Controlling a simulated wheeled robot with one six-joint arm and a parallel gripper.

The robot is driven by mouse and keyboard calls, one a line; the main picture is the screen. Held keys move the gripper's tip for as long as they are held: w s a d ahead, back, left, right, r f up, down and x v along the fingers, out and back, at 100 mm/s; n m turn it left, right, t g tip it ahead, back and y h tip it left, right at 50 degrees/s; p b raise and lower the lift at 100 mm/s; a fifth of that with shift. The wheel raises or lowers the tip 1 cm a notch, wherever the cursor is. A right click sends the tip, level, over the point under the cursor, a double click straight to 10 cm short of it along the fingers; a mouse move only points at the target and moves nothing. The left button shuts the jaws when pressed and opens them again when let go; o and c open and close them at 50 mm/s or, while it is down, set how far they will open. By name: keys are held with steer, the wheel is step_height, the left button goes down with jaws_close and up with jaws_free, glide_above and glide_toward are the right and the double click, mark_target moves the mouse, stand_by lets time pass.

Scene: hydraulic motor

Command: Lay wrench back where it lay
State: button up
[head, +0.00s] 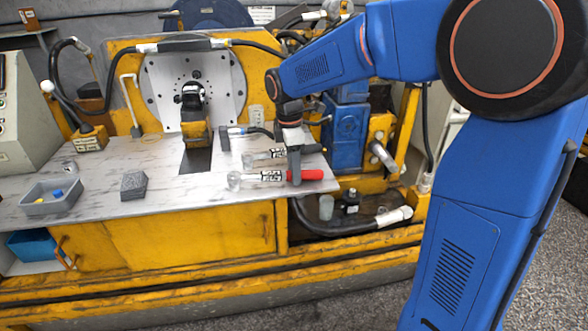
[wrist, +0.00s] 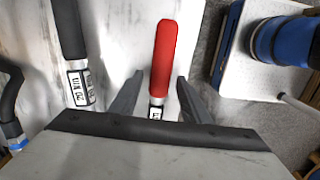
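A wrench with a red handle (head: 308,175) and a black-and-white label lies on the light worktop near its right front edge, its head end pointing left. In the wrist view the red handle (wrist: 164,58) shows between my fingers. My gripper (head: 294,181) points down over this wrench, one finger on each side. My gripper (wrist: 160,80) looks open, with a gap on both sides of the handle. A second wrench, with a black handle (wrist: 70,28), lies beside it, farther back in the head view. Its label (wrist: 80,88) shows in the wrist view.
The worktop between block and wrenches is clear. A dark bottle (head: 350,202) stands below the right edge.

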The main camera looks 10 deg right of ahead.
step_height(320, 180, up, 12)
steer(key=s+d+m+t, duration=0.1)
steer(key=s+d+m, duration=0.3)
steer(key=s, duration=0.3)
steer(key=s+d+f+m+t, duration=0.1)
steer(key=s+d+f+m, duration=0.1)
steer(key=s, duration=0.5)
steer(key=s+d+f+m+t, duration=0.1)
steer(key=s+d+f+m, duration=0.2)
steer(key=s+f+m, duration=0.2)
steer(key=s+d+f+m+t, duration=0.1)
steer(key=s+d+f+m, duration=0.2)
steer(key=s+m, duration=0.3)
steer(key=s+f, duration=0.1)
steer(key=s, duration=0.3)
steer(key=shift+s+m+t+y, duration=0.3)
steer(key=shift+t+y, duration=0.1)
